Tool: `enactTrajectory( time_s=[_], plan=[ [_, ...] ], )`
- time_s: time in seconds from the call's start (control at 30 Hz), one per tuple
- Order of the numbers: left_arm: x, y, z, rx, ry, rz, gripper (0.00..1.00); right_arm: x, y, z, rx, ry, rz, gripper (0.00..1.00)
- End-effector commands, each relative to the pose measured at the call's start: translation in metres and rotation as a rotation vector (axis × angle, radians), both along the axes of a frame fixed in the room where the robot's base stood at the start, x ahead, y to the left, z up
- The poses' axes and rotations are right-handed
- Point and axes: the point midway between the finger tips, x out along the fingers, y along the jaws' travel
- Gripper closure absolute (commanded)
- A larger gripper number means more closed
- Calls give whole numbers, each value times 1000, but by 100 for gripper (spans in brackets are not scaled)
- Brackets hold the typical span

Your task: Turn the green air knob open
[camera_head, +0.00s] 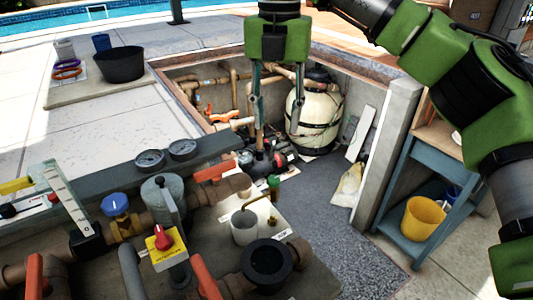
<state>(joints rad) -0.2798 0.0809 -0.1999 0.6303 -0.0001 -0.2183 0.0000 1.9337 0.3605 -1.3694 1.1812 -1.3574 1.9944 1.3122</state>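The green air knob (273,183) is a small green cap standing at the right end of a bent brass pipe, on the bench of pool plumbing. A small grey cup (244,226) stands under the pipe's other end. My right gripper (275,118) hangs down from the top middle, its two fingers apart with nothing between them. In the picture its fingertips are above the knob and apart from it. The knob's marking is too small to read. My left gripper is not in view.
Orange-handled valves (214,172), a blue knob (115,204), and a red knob on a yellow plate (163,254) crowd the bench. Behind lies a pit with a cream tank (313,118). A blue shelf with a yellow bucket (423,218) stands right. Grey gravel floor (340,235) is open.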

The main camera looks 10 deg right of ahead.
Motion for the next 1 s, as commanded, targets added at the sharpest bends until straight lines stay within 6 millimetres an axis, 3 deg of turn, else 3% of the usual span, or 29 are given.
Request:
enactTrajectory(
  time_s=[0.1, 0.17, 0.4, 0.5, 0.63, 0.83, 1.0],
  plan=[
    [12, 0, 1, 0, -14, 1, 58, -2, 6, -3, -7, -1, 14, 63],
    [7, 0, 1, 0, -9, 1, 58, -2, 6, -8, -7, -1, 13, 63],
    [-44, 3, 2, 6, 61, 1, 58, -3, 6, -51, -6, 1, 14, 63],
    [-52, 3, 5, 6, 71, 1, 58, -3, 6, -73, -5, 2, 15, 63],
    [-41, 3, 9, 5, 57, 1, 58, -3, 5, -99, -4, 2, 13, 63],
    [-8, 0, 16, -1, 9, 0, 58, -3, 6, -127, -4, 1, 13, 63],
    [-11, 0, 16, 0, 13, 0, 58, -3, 6, -136, -4, -2, 13, 63]
  ],
)
